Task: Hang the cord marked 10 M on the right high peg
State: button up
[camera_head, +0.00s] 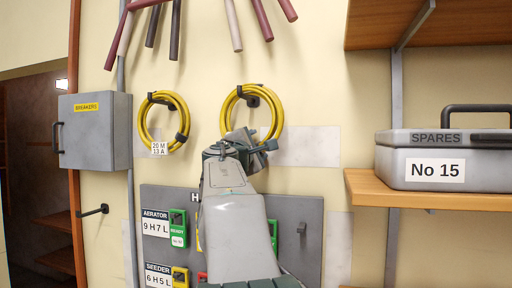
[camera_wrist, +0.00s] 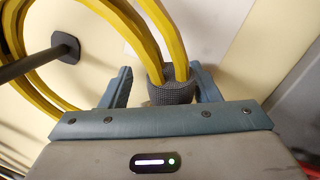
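A yellow cord coil (camera_head: 229,107) is at the right of two coils on the wall. It loops around a dark peg (camera_head: 253,101); in the wrist view the peg (camera_wrist: 62,48) shows inside the loop. I cannot tell whether its weight rests on it. My gripper (camera_head: 245,142) is at the coil's lower part. In the wrist view my gripper (camera_wrist: 162,86) is open, its fingers either side of the coil's dark band (camera_wrist: 172,92), with a gap at the left finger. No tag shows on this coil. The left coil (camera_head: 143,122) hangs on its peg, with a tag (camera_head: 159,148) reading 20 M 13 A.
A grey panel (camera_head: 315,210) with AERATOR and SEEDER labels is below, partly behind my arm. A breakers box (camera_head: 95,130) is at the left, with a black lower peg (camera_head: 95,211) below. A wooden shelf (camera_head: 440,190) holding a spares case (camera_head: 445,140) juts out at the right.

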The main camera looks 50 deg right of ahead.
jog(key=shift+a+f, duration=0.15)
jog(key=shift+f, duration=0.05)
jog(key=b+v, duration=0.5)
jog(key=v, duration=0.8)
jog(key=shift+s+a, duration=0.2)
jog(key=shift+a, duration=0.05)
jog(key=shift+r, duration=0.1)
